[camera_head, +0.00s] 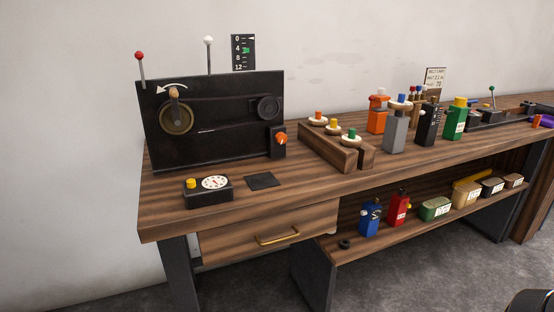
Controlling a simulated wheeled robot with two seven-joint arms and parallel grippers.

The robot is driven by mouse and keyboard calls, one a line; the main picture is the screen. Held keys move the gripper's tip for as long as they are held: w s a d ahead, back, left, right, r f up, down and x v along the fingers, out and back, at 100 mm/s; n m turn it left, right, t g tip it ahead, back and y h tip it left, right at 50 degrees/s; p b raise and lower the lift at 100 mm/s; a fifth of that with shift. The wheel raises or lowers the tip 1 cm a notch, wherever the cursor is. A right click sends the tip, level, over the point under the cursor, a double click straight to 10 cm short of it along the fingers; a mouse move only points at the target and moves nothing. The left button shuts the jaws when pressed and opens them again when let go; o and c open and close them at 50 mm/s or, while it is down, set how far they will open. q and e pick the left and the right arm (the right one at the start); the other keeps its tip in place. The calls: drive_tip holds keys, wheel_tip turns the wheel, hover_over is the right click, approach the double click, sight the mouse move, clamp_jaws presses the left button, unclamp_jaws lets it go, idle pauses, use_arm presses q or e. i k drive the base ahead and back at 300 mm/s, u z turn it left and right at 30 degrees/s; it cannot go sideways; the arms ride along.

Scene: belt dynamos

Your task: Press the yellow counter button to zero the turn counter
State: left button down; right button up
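The yellow counter button (191,183) sits on the left of the top of a small black counter box (208,193). A round white dial (215,183) with a red mark is to its right; its reading is too small to tell. The box stands near the front left of the wooden workbench (165,218), in front of the black belt machine (215,131). Nothing touches or covers the button. Neither of my grippers can be made out in the head view. A dark rounded shape is cut off at the bottom right corner, and I cannot tell what it is.
A black square pad (262,181) lies right of the counter box. The machine carries an orange knob (281,140) and two upright levers. A wooden rack (337,147) and several coloured bottles stand farther right. A drawer (265,243) is below. The space above the box is clear.

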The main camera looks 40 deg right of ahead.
sight(192, 182)
drive_tip(key=z, duration=0.55)
drive_tip(key=i, duration=0.45)
drive_tip(key=z, duration=0.45)
